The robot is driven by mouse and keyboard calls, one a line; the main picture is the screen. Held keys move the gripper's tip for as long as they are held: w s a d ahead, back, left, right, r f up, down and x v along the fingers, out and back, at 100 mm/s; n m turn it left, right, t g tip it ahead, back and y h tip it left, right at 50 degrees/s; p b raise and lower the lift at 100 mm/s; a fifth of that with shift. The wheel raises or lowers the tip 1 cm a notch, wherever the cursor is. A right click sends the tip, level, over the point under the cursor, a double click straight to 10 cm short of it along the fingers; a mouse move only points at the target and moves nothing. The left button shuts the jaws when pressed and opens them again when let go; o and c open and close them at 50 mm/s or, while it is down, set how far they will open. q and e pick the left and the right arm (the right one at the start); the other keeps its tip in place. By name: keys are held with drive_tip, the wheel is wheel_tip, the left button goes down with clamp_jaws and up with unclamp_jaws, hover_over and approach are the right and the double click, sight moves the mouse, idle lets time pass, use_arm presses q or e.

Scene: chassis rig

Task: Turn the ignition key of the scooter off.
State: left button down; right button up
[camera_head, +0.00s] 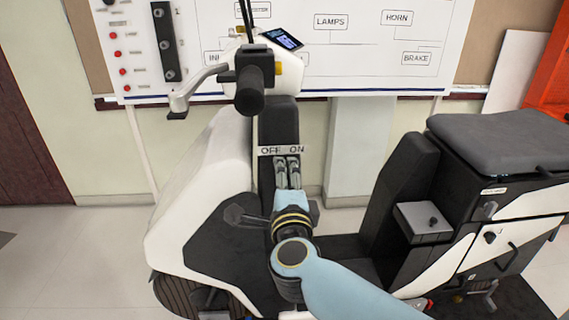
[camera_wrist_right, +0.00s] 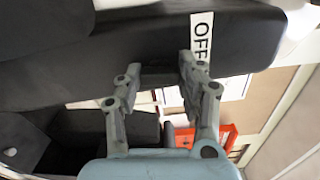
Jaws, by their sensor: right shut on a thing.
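The scooter (camera_head: 205,165) stands in the middle, white with black parts. An OFF / ON label (camera_head: 280,150) is on its dark front column, OFF on the left and ON on the right. My right gripper (camera_head: 287,160) is at the column just below the label, shut on the ignition key, which its fingers hide. In the right wrist view, my gripper (camera_wrist_right: 160,75) reaches the dark column, and the OFF part of the label (camera_wrist_right: 202,40) shows beside one fingertip. I cannot make out which way the key points. My left gripper is not in view.
The handlebar grip (camera_head: 250,98) and a brake lever (camera_head: 190,92) stick out above the label. The black seat (camera_head: 500,140) and a box (camera_head: 424,222) are at the right. A wiring board (camera_head: 330,60) hangs on the wall behind. Open floor lies at the left.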

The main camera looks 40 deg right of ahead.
drive_tip(key=shift+n+p, duration=0.55)
drive_tip(key=shift+n, duration=0.05)
drive_tip(key=shift+f, duration=0.1)
drive_tip(key=o, duration=1.2)
drive_tip(key=shift+a, duration=0.1)
drive_tip(key=shift+c, duration=0.2)
